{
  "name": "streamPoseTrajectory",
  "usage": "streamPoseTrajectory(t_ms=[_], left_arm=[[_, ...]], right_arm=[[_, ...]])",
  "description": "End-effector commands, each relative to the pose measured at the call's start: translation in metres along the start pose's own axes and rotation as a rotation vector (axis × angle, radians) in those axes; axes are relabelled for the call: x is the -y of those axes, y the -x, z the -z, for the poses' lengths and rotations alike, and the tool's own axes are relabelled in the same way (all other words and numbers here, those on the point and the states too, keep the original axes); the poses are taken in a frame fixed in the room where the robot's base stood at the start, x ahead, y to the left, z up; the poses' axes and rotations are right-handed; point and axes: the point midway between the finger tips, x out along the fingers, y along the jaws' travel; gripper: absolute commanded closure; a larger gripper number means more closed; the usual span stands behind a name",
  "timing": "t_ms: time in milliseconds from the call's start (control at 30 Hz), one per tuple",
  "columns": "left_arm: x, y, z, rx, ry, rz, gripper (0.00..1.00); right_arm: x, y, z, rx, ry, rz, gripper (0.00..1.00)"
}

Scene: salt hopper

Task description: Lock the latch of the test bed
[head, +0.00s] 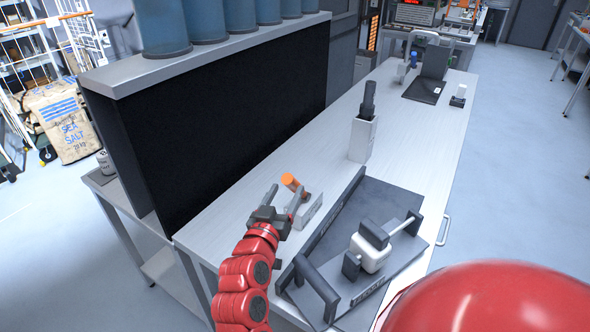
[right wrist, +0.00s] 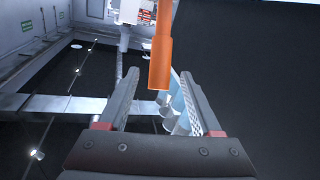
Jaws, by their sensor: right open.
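An orange handle (head: 291,182), which looks like the latch lever, stands up from a light grey block (head: 309,211) beside the dark test bed (head: 340,222). My right gripper (head: 286,193) is open at the handle, with its fingers pointing toward it. In the right wrist view, the orange handle (right wrist: 160,60) shows between the spread fingertips (right wrist: 160,76), with gaps on both sides. I cannot tell how far it reaches between them. A white block with dark ends and a rod (head: 371,253) sits on the bed. My left gripper is not in view.
A black panel with a shelf (head: 215,45) of blue cylinders stands left of the handle. A light holder with a dark tool (head: 362,138) stands beyond the bed. A dark arch-shaped handle (head: 318,287) rises at the bed's near end. The bench (head: 410,135) is mostly clear farther back.

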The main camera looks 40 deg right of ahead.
Motion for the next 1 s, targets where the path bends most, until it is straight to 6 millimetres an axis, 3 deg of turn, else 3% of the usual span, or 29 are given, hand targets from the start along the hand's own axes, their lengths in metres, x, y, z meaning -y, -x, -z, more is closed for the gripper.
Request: streamPoseTrajectory(t_ms=[200, 400, 800, 1000], left_arm=[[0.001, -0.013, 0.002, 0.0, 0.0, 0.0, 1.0], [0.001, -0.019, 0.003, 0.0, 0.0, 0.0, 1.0], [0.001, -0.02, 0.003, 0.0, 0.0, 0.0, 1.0], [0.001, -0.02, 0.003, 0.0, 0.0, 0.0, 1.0]], right_arm=[[-0.002, -0.045, 0.002, 0.0, 0.002, -0.005, 0.34], [0.0, -0.07, 0.001, 0.0, 0.003, 0.0, 0.34], [0.001, -0.078, 0.0, -0.002, 0.001, 0.001, 0.34], [0.001, -0.078, 0.0, -0.002, 0.001, 0.002, 0.68]])
